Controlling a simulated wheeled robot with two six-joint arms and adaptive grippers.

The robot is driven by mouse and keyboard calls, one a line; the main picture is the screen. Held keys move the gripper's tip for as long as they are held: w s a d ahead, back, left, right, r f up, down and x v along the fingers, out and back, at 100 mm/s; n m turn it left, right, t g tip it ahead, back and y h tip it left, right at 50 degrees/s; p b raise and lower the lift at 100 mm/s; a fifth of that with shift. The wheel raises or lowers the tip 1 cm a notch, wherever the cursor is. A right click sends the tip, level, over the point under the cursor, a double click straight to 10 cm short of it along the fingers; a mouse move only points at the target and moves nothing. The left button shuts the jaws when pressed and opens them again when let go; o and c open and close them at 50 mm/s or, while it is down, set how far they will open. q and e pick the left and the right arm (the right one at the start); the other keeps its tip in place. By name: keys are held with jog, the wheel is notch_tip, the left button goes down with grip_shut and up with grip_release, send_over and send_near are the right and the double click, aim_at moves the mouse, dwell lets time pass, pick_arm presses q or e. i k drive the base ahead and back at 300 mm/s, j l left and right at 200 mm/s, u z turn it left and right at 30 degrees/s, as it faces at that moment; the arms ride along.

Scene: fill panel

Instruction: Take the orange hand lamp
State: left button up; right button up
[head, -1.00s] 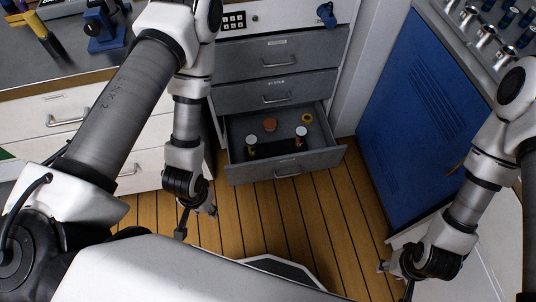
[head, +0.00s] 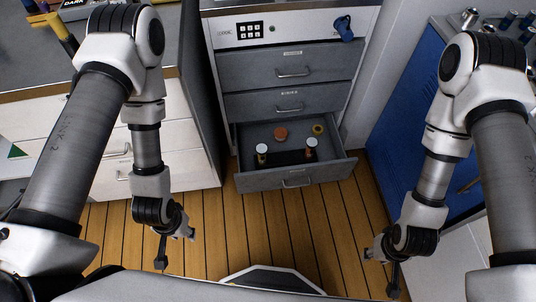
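I cannot make out an orange hand lamp for certain. A round orange object (head: 281,133) lies at the back of the open grey drawer (head: 290,180); what it is I cannot tell. My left gripper (head: 175,248) hangs over the floor to the left of the drawer, its fingers apart and empty. My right gripper (head: 381,270) hangs lower right of the drawer, also with fingers apart and empty. Neither touches the drawer or anything in it.
The drawer also holds two white-capped containers (head: 262,150) and a yellow ring (head: 318,129). White drawers (head: 60,125) stand left, a blue cabinet (head: 400,110) right. A blue item (head: 345,27) hangs on the panel. Wooden floor (head: 320,215) is clear before the drawer.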

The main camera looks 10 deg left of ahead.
aim_at(312, 142)
jog(key=i+l+u, duration=0.25)
jog(key=u, duration=0.25)
jog(key=i+l+u, duration=0.45)
jog(key=k+j, duration=0.05)
jog(key=k, duration=0.05)
